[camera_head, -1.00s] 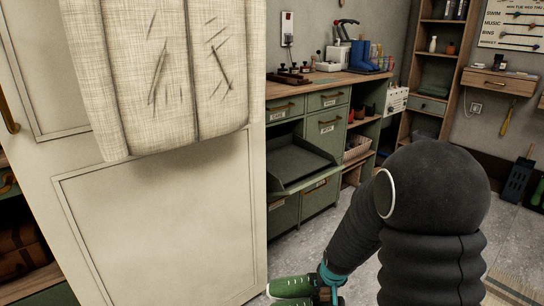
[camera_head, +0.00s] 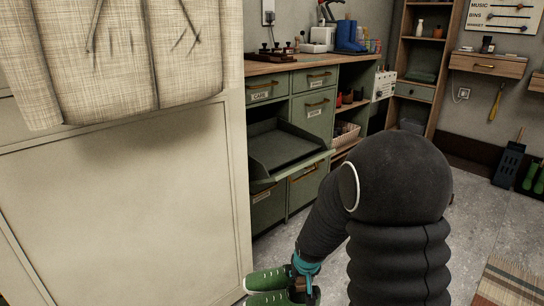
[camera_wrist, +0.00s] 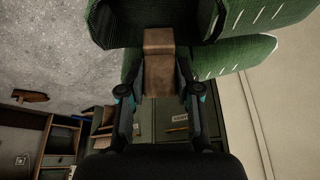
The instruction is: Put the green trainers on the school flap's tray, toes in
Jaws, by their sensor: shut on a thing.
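My gripper (camera_head: 304,284) is low at the bottom middle of the head view, its arm reaching down. It is shut on a brown block-like piece (camera_wrist: 158,62) at the heel end of the green trainers (camera_head: 266,280). The trainers lie side by side with white soles, toes pointing left in the head view. In the wrist view the trainers (camera_wrist: 245,55) fill the top, partly cut off. A dark green tray (camera_head: 285,150) stands out from the green bench front, open and empty, above and beyond the trainers. I cannot read a label on it.
A cream panel (camera_head: 120,210) with a linen bag (camera_head: 130,60) hanging on it fills the left, close to the trainers. Labelled drawers (camera_head: 262,88) surround the tray. Grey floor (camera_head: 310,235) is clear before the bench. A striped rug (camera_head: 510,280) lies lower right.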

